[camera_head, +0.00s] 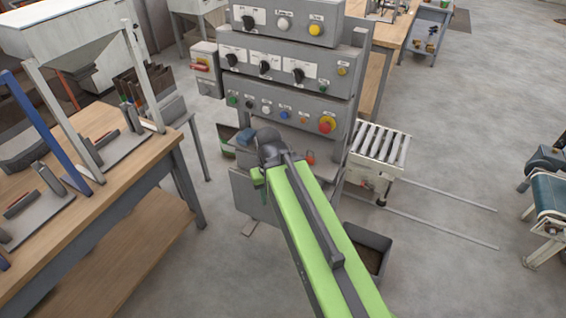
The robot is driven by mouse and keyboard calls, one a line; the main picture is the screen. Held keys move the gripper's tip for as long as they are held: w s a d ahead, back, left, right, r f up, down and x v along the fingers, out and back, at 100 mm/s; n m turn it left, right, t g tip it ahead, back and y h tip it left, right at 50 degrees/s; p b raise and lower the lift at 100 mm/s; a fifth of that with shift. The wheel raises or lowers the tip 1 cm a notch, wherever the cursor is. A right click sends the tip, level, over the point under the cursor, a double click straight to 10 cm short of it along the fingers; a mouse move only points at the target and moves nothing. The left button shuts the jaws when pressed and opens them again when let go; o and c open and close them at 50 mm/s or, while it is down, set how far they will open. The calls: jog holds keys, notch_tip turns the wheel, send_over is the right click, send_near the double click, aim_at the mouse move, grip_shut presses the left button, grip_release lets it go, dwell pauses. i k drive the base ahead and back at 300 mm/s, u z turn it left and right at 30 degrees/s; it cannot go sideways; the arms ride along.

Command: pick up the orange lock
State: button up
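A small orange-red object (310,157), perhaps the orange lock, shows just right of my arm's far end, below the control panels. It is too small to make out its shape, and my arm may hide part of it. My green arm reaches forward from the lower right, and its dark end with my gripper (252,150) is in front of the lower cabinet, left of the orange-red object. The fingers are not clear, so I cannot see whether they are open or hold anything.
The control panels (284,112) with knobs and buttons stand straight ahead. A wooden workbench (150,158) is on the left. A roller conveyor (378,148) stands right of the panels, and a grey bin (376,240) is on the floor. Open floor lies to the right.

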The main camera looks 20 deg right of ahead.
aim_at(310, 160)
jog(key=z, duration=0.3)
jog(key=k, duration=0.1)
jog(key=u, duration=3)
jog(key=k, duration=1.9)
jog(key=z, duration=0.2)
jog(key=i, duration=0.7)
jog(key=u, duration=0.05)
